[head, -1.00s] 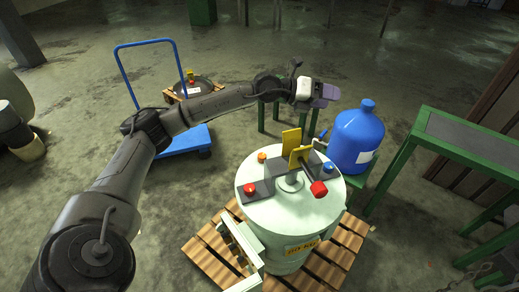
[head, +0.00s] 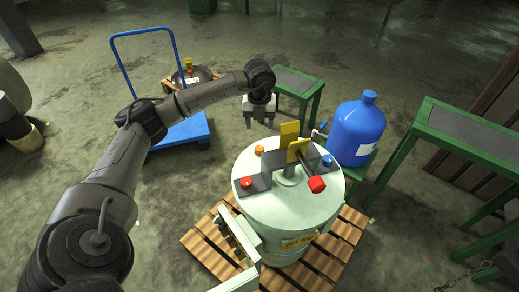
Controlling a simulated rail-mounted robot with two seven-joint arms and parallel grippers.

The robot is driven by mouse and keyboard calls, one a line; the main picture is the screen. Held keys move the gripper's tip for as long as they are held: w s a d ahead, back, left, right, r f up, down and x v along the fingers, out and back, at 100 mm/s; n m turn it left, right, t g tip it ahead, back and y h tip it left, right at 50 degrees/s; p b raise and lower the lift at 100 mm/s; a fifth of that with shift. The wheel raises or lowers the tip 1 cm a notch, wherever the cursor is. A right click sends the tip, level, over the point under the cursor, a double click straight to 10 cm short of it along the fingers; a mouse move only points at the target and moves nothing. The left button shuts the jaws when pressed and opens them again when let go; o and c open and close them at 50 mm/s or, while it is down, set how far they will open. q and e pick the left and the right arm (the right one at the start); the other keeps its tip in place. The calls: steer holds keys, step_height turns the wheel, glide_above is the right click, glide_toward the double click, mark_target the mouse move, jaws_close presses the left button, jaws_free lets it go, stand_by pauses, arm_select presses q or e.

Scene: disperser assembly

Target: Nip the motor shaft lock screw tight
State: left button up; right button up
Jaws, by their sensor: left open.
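A pale green drum (head: 290,220) carries a grey plate assembly on its lid. Yellow plates (head: 290,134) stand at the middle of the assembly, and a bar with a red end (head: 317,184) sticks out toward the front right. An orange knob (head: 259,149), a blue knob (head: 327,161) and a red knob (head: 246,182) sit around it. I cannot tell which part is the motor shaft lock screw. My left gripper (head: 259,121) hangs fingers down behind the drum's back left, open and empty, apart from the assembly.
The drum stands on a wooden pallet (head: 206,245). A blue bottle (head: 357,132) stands close at the right, near a green bench (head: 460,138). A small green table (head: 297,84) is behind. A blue trolley (head: 182,133) is at the left.

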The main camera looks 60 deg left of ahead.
mark_target(259, 149)
arm_select(q)
step_height(259, 149, down, 13)
steer(key=b, duration=0.4)
steer(key=shift+r+b, duration=0.15)
steer(key=shift+b, duration=0.25)
steer(key=c, duration=0.9)
steer(key=shift+r, duration=0.1)
